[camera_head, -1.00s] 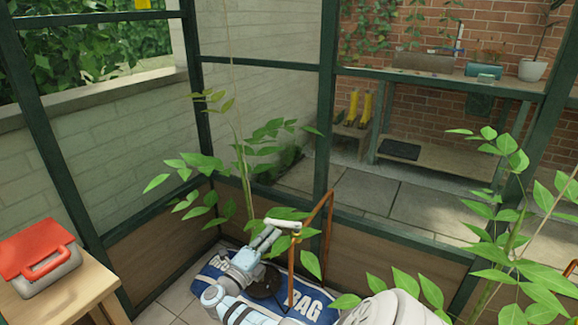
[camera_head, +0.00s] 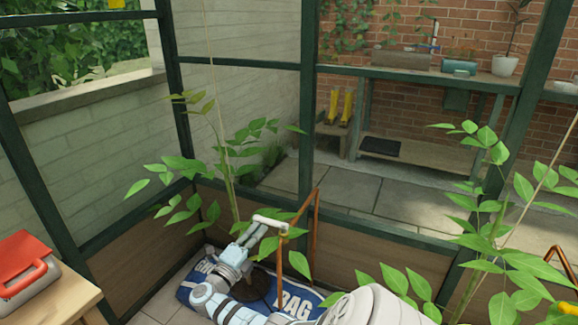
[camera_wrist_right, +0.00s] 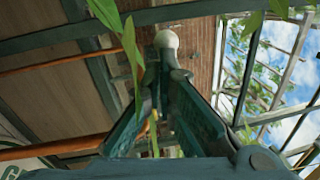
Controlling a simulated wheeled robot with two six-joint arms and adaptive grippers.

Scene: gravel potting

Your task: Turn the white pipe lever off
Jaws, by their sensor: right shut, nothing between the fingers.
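The white pipe lever (camera_head: 270,222) sits on top of a thin copper pipe (camera_head: 316,225) and lies nearly level, sloping down slightly to the right. My right gripper (camera_head: 262,229) is shut and empty, with its fingertips just below and beside the lever. In the right wrist view, the lever's rounded white end (camera_wrist_right: 167,42) shows just beyond my converging fingertips (camera_wrist_right: 172,76). I cannot tell whether they touch it. My left gripper is not in view.
A blue and white grow bag (camera_head: 300,300) lies under my right arm. Leafy plants (camera_head: 228,180) stand behind the lever and at the right (camera_head: 490,240). A wooden table (camera_head: 60,300) with a red-topped box (camera_head: 22,270) is at the left. Green frame posts (camera_head: 308,120) stand behind.

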